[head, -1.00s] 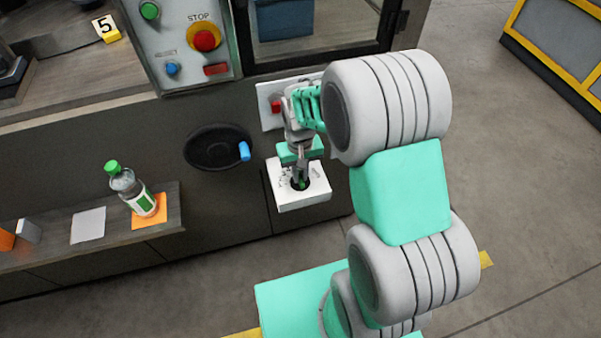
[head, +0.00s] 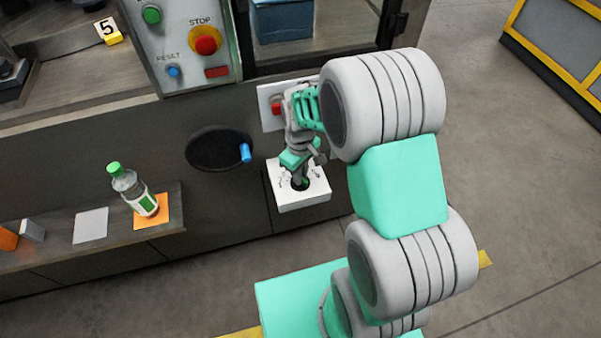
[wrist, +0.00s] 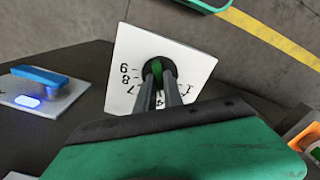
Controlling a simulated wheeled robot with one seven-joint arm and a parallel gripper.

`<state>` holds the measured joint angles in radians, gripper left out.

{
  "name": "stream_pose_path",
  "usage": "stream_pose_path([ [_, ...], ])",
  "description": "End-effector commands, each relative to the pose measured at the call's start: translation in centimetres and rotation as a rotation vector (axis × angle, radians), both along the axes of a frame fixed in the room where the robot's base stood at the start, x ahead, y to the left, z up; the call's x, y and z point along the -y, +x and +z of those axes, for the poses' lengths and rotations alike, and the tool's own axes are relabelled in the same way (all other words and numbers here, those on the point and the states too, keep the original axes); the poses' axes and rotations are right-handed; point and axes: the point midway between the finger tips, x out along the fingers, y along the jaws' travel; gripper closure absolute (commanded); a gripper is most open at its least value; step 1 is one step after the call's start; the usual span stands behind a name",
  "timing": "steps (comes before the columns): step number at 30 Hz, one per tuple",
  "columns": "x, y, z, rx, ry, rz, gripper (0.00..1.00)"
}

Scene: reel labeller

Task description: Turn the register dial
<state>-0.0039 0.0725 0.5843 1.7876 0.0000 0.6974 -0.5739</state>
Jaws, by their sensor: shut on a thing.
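The register dial is a dark round knob with a green part (wrist: 157,68), set in a white numbered plate (wrist: 190,62) on the cabinet front. In the head view the plate (head: 312,196) sits low on the dark cabinet, and the dial is mostly hidden behind my gripper. My gripper (head: 300,180) points down at the plate, its fingers shut on the dial. In the wrist view the two grey fingers (wrist: 159,95) reach the dial from either side. Some of the numbers on the plate are covered by the fingers.
A black handwheel with a blue handle (head: 245,153) is left of the plate. A red switch (head: 277,108) is on a white plate above it. A control panel with a red stop button (head: 205,40) is higher up. A bottle (head: 138,190) stands on a shelf at left.

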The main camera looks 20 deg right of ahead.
Motion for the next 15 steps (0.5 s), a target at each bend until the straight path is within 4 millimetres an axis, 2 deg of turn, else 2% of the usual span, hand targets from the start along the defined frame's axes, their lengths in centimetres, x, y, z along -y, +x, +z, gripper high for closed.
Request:
stream_pose_path([
  [6,-0.01,-0.02,0.03,0.000,0.000,0.087,1.00],
  [15,-0.01,-0.01,0.01,0.000,0.000,0.122,1.00],
])
